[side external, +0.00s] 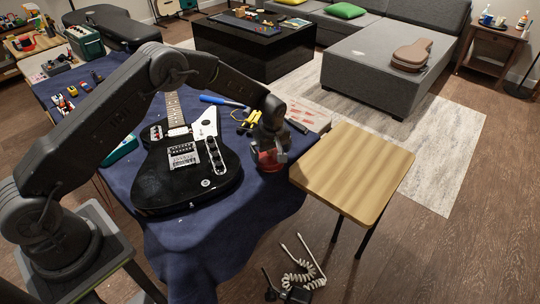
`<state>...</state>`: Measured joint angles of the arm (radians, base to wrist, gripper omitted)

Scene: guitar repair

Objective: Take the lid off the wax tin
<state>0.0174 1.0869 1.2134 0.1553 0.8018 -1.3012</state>
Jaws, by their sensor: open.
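A small round reddish tin (271,163), likely the wax tin, stands on the blue cloth near the right edge of the workbench, right of the black guitar. My gripper (268,152) is open and points down right over the tin, its fingers at the tin's upper part. The gripper hides the top of the tin, so I cannot make out the lid apart from the body. I cannot tell whether the fingers touch it.
A black electric guitar (187,160) lies left of the tin. Yellow-handled pliers (249,120) and a blue tool (222,101) lie behind. A bare wooden side table (355,172) adjoins the bench on the right. A coiled cable (303,270) lies on the floor.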

